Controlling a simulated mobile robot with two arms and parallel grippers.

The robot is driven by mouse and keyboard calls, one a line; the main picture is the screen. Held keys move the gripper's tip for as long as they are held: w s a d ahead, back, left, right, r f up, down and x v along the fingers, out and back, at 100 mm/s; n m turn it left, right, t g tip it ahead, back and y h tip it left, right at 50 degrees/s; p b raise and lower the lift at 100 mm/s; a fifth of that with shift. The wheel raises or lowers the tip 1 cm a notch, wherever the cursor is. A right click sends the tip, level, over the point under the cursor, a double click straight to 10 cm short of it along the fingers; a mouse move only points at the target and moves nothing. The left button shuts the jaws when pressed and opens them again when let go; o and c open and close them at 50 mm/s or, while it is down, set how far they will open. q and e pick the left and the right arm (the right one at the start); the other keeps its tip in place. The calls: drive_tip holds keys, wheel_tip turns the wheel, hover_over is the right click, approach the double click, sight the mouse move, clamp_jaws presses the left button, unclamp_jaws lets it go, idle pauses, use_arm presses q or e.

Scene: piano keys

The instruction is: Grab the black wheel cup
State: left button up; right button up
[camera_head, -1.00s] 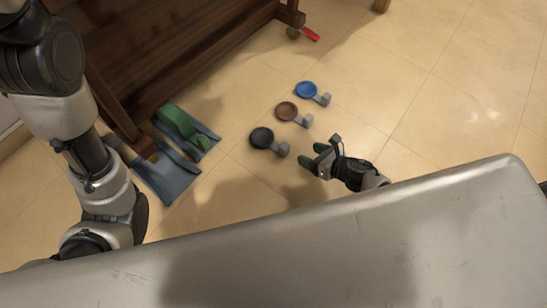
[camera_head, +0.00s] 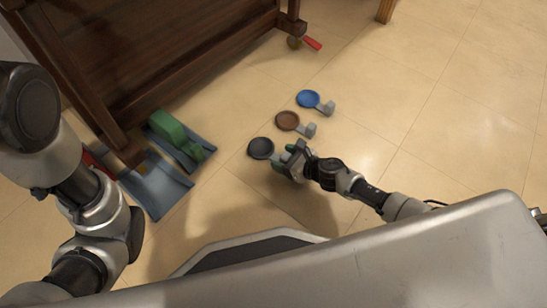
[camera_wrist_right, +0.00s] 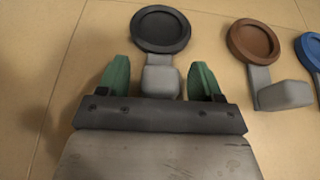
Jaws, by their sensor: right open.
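The black wheel cup (camera_head: 261,148) lies on the tiled floor, nearest to me of three cups in a row. In the right wrist view its round black dish (camera_wrist_right: 160,29) is ahead of the fingers and its grey block handle (camera_wrist_right: 161,80) sits between them. My right gripper (camera_head: 285,161) is open, with green-padded fingers (camera_wrist_right: 160,80) on either side of the handle and a gap on both sides. In the head view the gripper hides most of the handle. My left arm shows at the left of the head view, but its gripper cannot be made out.
A brown wheel cup (camera_head: 287,120) and a blue one (camera_head: 308,98) lie beyond the black one. A dark wooden piano (camera_head: 170,60) stands at upper left, with a green object (camera_head: 172,130) and grey-blue plates (camera_head: 155,187) near it. The floor at right is clear.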

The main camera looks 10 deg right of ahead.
drive_tip(key=shift+w+a+f, duration=0.35)
drive_tip(key=shift+w+a, duration=0.05)
drive_tip(key=shift+w, duration=0.1)
drive_tip(key=shift+r, duration=0.1)
drive_tip(key=c, duration=1.1)
drive_tip(key=shift+o, duration=0.2)
drive_tip(key=shift+r, duration=0.1)
